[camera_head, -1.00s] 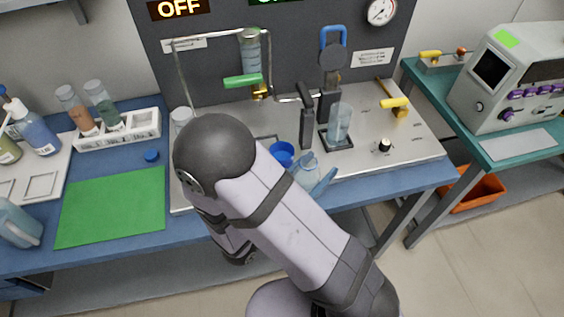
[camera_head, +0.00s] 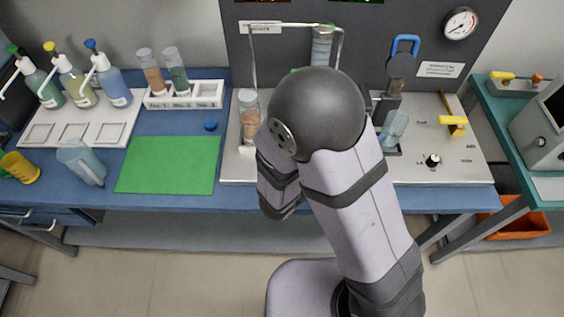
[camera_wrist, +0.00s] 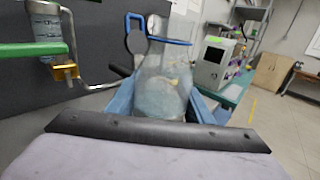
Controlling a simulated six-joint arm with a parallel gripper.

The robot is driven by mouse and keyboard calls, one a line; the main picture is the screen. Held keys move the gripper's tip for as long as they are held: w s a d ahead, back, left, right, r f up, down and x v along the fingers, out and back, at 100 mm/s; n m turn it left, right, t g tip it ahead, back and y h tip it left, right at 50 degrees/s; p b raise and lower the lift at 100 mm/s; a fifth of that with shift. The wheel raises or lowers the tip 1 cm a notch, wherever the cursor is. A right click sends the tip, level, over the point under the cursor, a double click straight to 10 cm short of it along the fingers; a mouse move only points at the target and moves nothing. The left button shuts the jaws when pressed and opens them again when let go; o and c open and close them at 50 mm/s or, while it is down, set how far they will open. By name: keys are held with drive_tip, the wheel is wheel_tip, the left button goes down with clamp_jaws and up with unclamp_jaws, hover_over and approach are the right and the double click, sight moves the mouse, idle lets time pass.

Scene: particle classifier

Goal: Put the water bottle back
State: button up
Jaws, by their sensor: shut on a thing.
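My gripper (camera_wrist: 163,103) is shut on a clear vessel (camera_wrist: 164,85) with a blue rim and pale bluish contents, held upright between its light-blue fingers in the wrist view. I cannot tell whether the vessel is the water bottle. Three pump bottles stand at the far left: one with a green top (camera_head: 40,86), one with a yellow top (camera_head: 76,87), and one with a blue top and blue contents (camera_head: 114,85). They stand on a white tray (camera_head: 128,130) with square outlines in front of them.
A clear jug (camera_head: 82,163) and a yellow cup (camera_head: 20,168) stand at the left. A green mat (camera_head: 167,166) lies on the blue bench, before a white rack (camera_head: 208,96) with two tubes. A steel apparatus with a clear cylinder (camera_head: 394,129) is at the right.

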drive_tip(key=w+a+f+n+t+y+p, duration=0.1)
drive_tip(key=w+a+n+t+y, duration=0.3)
drive_tip(key=a, duration=0.5)
drive_tip(key=w+a+n+t+y+p, duration=0.1)
drive_tip(key=w+a+n+t+y, duration=0.15)
drive_tip(key=a+y, duration=0.45)
wheel_tip(320, 180, down, 6)
drive_tip(key=a+h, duration=0.1)
drive_tip(key=shift+w+a+g+h, duration=0.2)
drive_tip(key=shift+w+g+h, duration=0.1)
drive_tip(key=shift+g, duration=0.15)
drive_tip(key=shift+n, duration=0.25)
drive_tip(key=shift+f+p, duration=0.3)
drive_tip(key=shift+f, duration=1.75)
drive_tip(key=shift+f, duration=0.1)
drive_tip(key=o, duration=1.3)
